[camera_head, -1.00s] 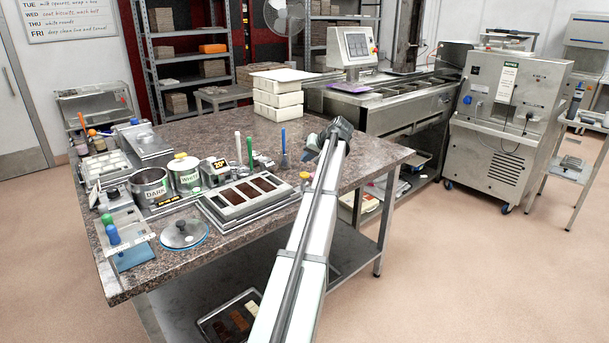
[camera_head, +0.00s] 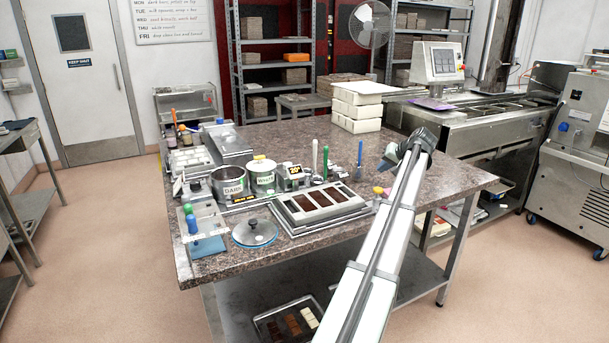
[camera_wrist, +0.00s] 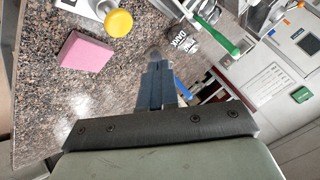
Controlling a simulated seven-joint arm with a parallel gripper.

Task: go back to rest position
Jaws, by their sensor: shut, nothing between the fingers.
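My gripper (camera_head: 387,163) is at the end of the arm, over the right part of the speckled stone table (camera_head: 290,152) in the head view. In the wrist view, the fingers of my gripper (camera_wrist: 155,64) are together with nothing between them. A pink block (camera_wrist: 86,52) lies on the table left of the fingers, and a round yellow knob (camera_wrist: 118,22) is above it. A green-handled tool (camera_wrist: 218,36) is to the right of the fingers. The wrist view does not show how high the fingertips are above the table.
White stacked blocks (camera_head: 357,107) are at the back. A steel machine (camera_head: 465,122) is behind right.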

